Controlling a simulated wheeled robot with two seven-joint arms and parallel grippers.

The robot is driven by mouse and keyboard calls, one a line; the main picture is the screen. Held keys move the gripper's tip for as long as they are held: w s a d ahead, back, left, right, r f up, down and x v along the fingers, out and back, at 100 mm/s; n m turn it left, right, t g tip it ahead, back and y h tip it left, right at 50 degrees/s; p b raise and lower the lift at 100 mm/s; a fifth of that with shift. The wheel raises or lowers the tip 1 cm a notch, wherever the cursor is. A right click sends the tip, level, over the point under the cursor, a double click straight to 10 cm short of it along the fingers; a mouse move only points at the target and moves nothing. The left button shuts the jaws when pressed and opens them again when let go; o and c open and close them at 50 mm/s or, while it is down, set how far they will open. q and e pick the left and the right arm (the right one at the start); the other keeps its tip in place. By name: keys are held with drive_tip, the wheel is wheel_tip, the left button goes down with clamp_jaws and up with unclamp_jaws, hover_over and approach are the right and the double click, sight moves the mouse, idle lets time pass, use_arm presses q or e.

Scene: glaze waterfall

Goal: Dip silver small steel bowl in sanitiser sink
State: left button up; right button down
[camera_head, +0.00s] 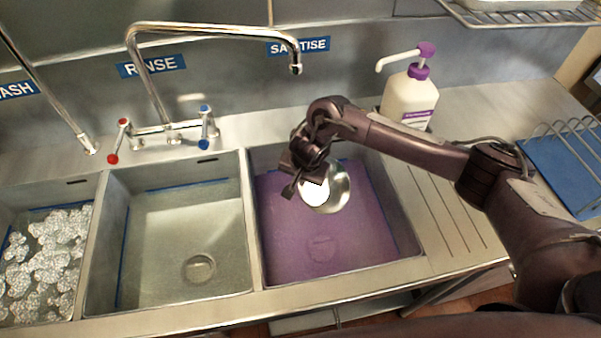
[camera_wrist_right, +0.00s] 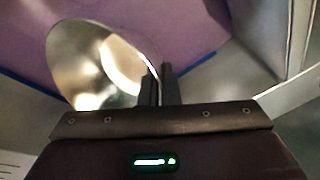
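The silver small steel bowl (camera_head: 340,187) is over the purple sanitiser sink (camera_head: 285,240), tilted on its side with its shiny inside showing. My right gripper (camera_head: 297,186) reaches over the sink from the right and is shut on the bowl's rim. In the right wrist view, the two dark fingers of the right gripper (camera_wrist_right: 158,85) are close together at the edge of the bowl (camera_wrist_right: 85,60). The purple liquid (camera_wrist_right: 210,20) lies beyond it. I cannot tell whether the bowl touches the liquid. My left gripper is not in view.
The rinse sink (camera_head: 170,230) is in the middle, and the wash sink with foam (camera_head: 50,255) is at left. A tap (camera_head: 295,68) hangs behind the sinks. A pump bottle (camera_head: 410,100) stands behind my right arm. A ribbed drainer (camera_head: 435,205) and blue mat with wire rack (camera_head: 560,165) lie right.

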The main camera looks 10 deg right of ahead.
wheel_tip(320, 180, down, 13)
drive_tip(key=b, duration=0.5)
drive_tip(key=shift+r+b, duration=0.2)
drive_tip(key=shift+b, duration=0.15)
drive_tip(key=shift+r, duration=0.1)
idle(1.8)
wheel_tip(320, 180, up, 15)
drive_tip(key=p, duration=1.7)
drive_tip(key=shift+p, duration=0.35)
drive_tip(key=shift+r+p, duration=0.5)
drive_tip(key=shift+r, duration=0.8)
drive_tip(key=shift+a+r, duration=0.1)
drive_tip(key=shift+r, duration=0.25)
wheel_tip(320, 180, up, 10)
drive_tip(key=shift+r, duration=0.25)
